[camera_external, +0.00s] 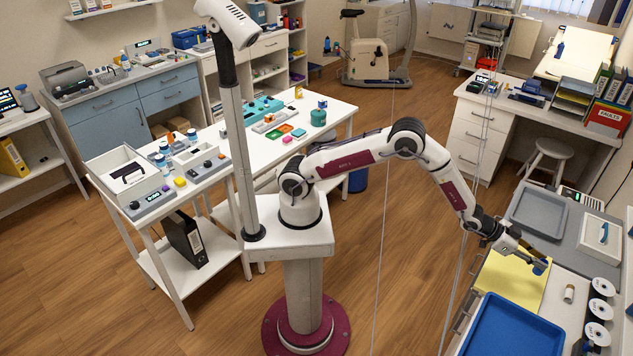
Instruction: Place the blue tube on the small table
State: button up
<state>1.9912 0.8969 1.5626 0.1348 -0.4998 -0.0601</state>
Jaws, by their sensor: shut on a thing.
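My gripper (536,261) is at the right, over the work surface there and close to the far right corner of a yellow sheet (507,284). It is shut on a small blue object (541,268), which looks like the blue tube. The tube's far end and its exact tilt are too small to tell.
A blue tray (512,330) lies in front of the yellow sheet. A small cylinder (569,294) and several white discs (600,310) lie to its right. A grey tray (540,212) and a white box (600,238) are behind my gripper.

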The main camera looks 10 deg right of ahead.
jog(key=s+r+m+g, duration=0.1)
jog(key=s+r, duration=0.2)
jog(key=s, duration=0.8)
jog(key=shift+s+y, duration=0.15)
jog(key=shift+y, duration=0.25)
notch_tip(320, 180, down, 6)
jog(key=shift+f, duration=0.2)
jog(key=shift+f, duration=1.8)
jog(key=shift+f, duration=0.15)
jog(key=o, duration=0.9)
